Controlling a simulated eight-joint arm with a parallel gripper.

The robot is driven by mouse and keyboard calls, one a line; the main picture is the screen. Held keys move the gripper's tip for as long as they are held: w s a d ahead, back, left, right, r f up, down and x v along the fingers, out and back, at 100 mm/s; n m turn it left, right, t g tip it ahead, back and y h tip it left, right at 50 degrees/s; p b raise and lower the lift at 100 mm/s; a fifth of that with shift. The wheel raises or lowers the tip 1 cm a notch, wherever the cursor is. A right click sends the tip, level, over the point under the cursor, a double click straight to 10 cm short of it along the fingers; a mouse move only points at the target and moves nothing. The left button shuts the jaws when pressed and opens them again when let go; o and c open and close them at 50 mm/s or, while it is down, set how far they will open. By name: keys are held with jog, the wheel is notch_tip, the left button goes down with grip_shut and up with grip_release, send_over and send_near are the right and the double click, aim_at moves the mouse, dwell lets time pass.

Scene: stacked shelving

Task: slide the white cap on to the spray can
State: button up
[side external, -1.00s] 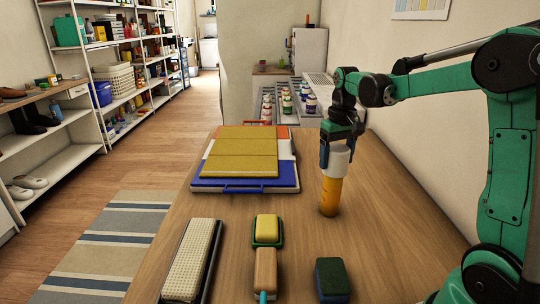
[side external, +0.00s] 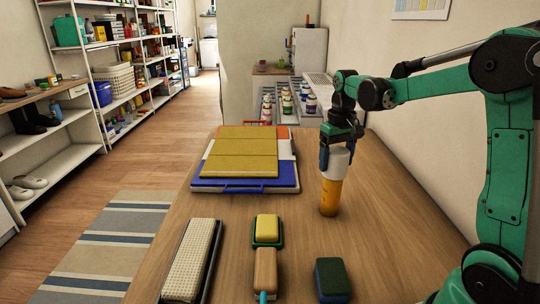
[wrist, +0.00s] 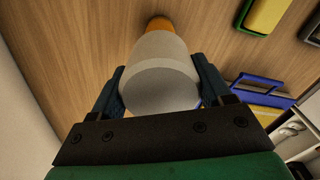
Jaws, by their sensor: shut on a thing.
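The orange spray can (side external: 330,198) stands upright on the wooden table, right of the stacked boards. The white cap (side external: 337,163) is at the top of the can and looks in line with it. My gripper (side external: 338,150) is above the can with its fingers on either side of the cap. In the wrist view my gripper (wrist: 160,90) is shut on the white cap (wrist: 160,75), with a finger at each side. A bit of the orange can (wrist: 160,23) shows beyond the cap. How far the cap sits over the can is hidden.
Stacked yellow, white and blue boards (side external: 235,182) lie left of the can. In front are a yellow sponge in a green tray (side external: 267,232), a wooden-backed brush (side external: 265,265), a dark green-topped block (side external: 332,279) and a long textured pad (side external: 190,262). Table around the can is clear.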

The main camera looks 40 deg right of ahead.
jog(key=shift+f, duration=0.9)
dwell(2.4)
dwell(0.7)
jog(key=o, duration=0.7)
jog(key=shift+c, duration=0.2)
jog(key=shift+r, duration=4)
jog(key=shift+o, duration=0.8)
jog(key=shift+r, duration=2.8)
